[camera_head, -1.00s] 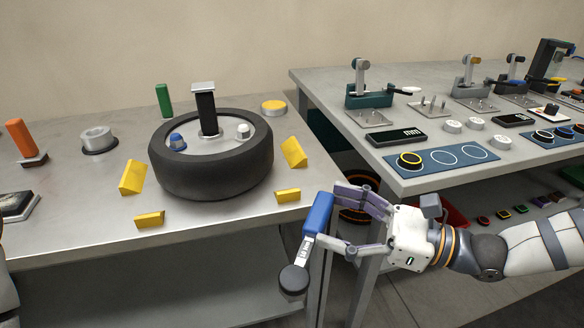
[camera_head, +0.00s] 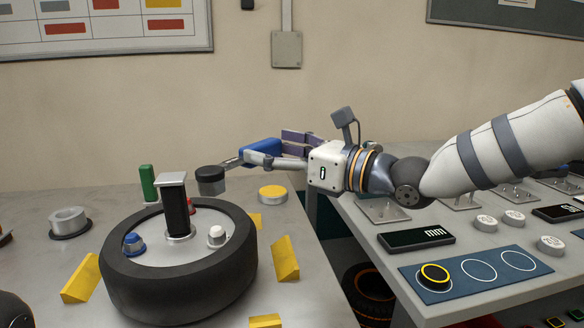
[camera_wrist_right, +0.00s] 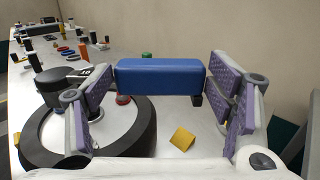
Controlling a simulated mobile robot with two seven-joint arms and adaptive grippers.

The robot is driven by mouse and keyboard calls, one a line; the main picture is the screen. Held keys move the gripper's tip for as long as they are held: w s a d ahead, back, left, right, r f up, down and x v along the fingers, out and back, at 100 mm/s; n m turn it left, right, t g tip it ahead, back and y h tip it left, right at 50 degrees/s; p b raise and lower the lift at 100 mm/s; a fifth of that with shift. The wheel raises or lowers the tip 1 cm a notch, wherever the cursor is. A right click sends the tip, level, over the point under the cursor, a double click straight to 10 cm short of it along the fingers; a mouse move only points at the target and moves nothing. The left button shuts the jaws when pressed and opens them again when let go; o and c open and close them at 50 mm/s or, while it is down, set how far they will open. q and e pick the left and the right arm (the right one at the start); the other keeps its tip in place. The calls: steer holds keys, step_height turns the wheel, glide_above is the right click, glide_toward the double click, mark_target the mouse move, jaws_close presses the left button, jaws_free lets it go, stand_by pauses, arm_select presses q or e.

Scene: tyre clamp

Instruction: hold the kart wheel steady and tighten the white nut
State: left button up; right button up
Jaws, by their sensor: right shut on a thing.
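The kart wheel (camera_head: 180,292) lies flat on the left table, a black tyre around a grey hub. A black central post with a grey top plate (camera_head: 170,180) rises from the hub. The white nut (camera_head: 216,236) sits on the hub's right side, a blue nut (camera_head: 133,243) on its left and a red nut (camera_head: 191,205) behind the post. My right gripper (camera_head: 268,153) is shut on the blue handle (camera_wrist_right: 160,75) of a tool with a dark round head (camera_head: 211,180). The head hangs in the air behind and above the white nut, apart from it.
Yellow wedges (camera_head: 285,258) stand around the wheel. A green peg (camera_head: 148,183), a yellow disc (camera_head: 272,194) and a grey ring part (camera_head: 68,221) are on the same table. The right table holds a blue mat (camera_head: 476,272) and a dark gauge box (camera_head: 415,238).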

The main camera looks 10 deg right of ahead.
arm_select(q)
steer(key=shift+s+f+g+b, duration=0.4)
steer(key=shift+s+f+b, duration=0.05)
steer(key=shift+s+f, duration=0.45)
arm_select(e)
step_height(320, 180, down, 4)
steer(key=shift+r, duration=0.2)
arm_select(q)
steer(key=shift+r, duration=0.1)
arm_select(e)
steer(key=shift+r, duration=0.1)
